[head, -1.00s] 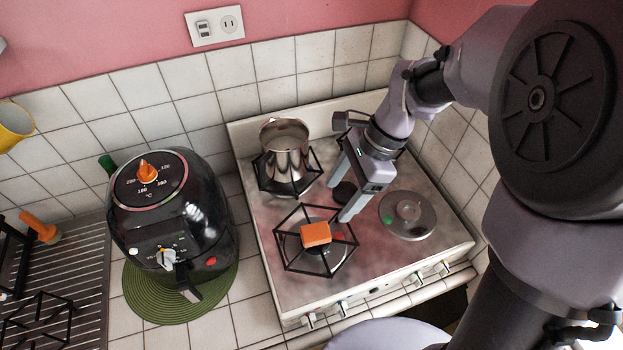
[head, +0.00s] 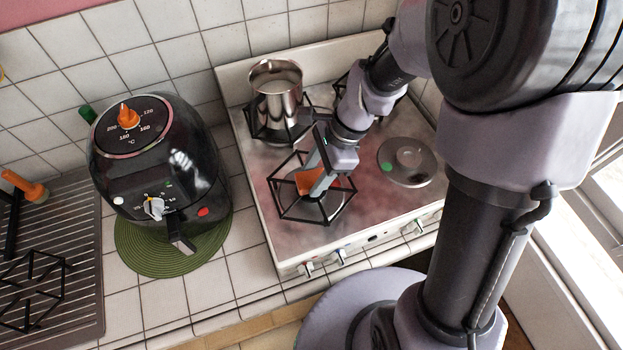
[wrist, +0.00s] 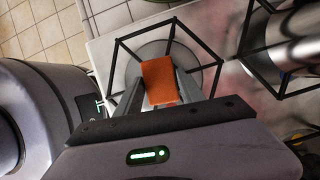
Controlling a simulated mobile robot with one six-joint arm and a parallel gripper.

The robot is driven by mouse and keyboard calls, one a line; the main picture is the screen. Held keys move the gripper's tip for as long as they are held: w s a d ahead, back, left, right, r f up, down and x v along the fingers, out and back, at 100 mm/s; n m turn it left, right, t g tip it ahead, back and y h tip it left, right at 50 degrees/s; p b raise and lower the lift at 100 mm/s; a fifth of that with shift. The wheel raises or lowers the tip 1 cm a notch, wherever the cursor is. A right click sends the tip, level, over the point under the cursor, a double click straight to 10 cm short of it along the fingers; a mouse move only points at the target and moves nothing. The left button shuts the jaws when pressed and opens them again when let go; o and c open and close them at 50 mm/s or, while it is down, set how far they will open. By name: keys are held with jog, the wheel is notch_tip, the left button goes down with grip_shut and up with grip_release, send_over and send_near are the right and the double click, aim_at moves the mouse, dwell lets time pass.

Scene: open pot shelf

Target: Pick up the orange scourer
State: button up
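The orange scourer (head: 305,182) is a small block at the front left burner of the stove, partly hidden by a finger in the head view. In the wrist view the orange scourer (wrist: 160,82) lies between the two grey fingers, close to both tips. My gripper (head: 318,182) points down over this burner. In the wrist view my gripper (wrist: 158,80) has one finger on each side of the scourer. I cannot tell whether the fingers press on it or stand just clear of it.
A black wire pan stand (head: 285,205) surrounds the burner. A steel pot (head: 276,100) stands behind it on another stand. A lid (head: 407,162) lies to the right. A black air fryer (head: 150,165) stands on a green mat (head: 135,262) at the left.

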aim_at(305, 180)
jog(key=c, duration=0.8)
jog(key=shift+r, duration=0.25)
notch_tip(305, 180, up, 4)
jog(key=shift+f+p, duration=0.25)
jog(key=shift+p, duration=0.6)
jog(key=s+d, duration=0.3)
jog(key=s, duration=0.1)
jog(key=s+d, duration=0.2)
jog(key=s, duration=0.3)
jog(key=s+d+r, duration=0.1)
jog(key=s+d, duration=0.2)
jog(key=s, duration=0.1)
jog(key=shift+s+d+b, duration=0.25)
jog(key=shift+d+b, duration=0.1)
jog(key=shift+b, duration=0.05)
